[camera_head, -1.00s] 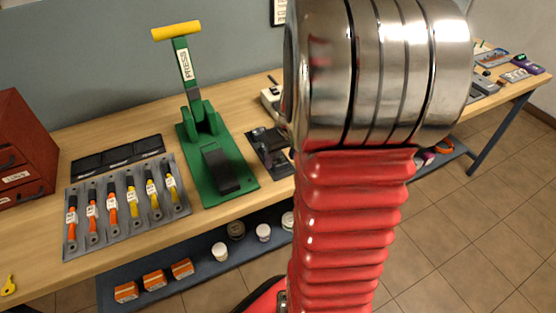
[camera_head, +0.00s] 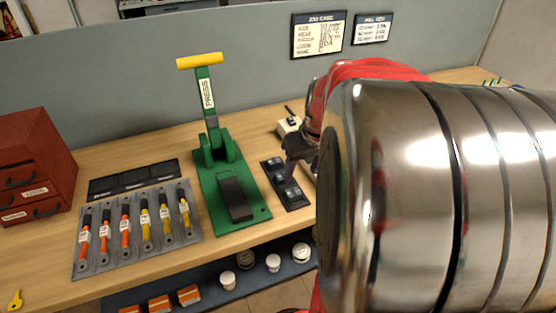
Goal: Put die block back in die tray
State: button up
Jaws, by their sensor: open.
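A dark tray (camera_head: 292,205) stands just right of the green press and looks like the die tray. Small dark blocks with lighter tops (camera_head: 290,191) sit in it; its right side is partly covered by my arm. I cannot tell which one is the die block. My gripper (camera_head: 297,150) hangs at the tray's right rear, pointing down, open. I see nothing between its fingers, but its far side is hidden by my arm. The green press (camera_head: 230,180) has a raised yellow-topped lever and a dark block-like part on its bed.
A grey rack (camera_head: 80,268) of orange and yellow tools lies left of the press, with black flat trays (camera_head: 135,178) behind it. A red drawer cabinet (camera_head: 32,165) stands far left. A small white device (camera_head: 289,126) sits behind the dark tray. My arm hides the bench's right side.

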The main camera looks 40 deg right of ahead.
dwell(0.4)
jog(key=s+a+r+n, duration=0.1)
jog(key=s+a+r, duration=0.1)
jog(key=a, duration=0.7)
jog(key=s+a+r+n+t, duration=0.1)
jog(key=s+a+r, duration=0.1)
jog(key=a, duration=0.7)
jog(key=s+a+r+n+t+y, duration=0.1)
jog(key=s+a+r, duration=0.1)
jog(key=a, duration=0.7)
jog(key=shift+s, duration=0.5)
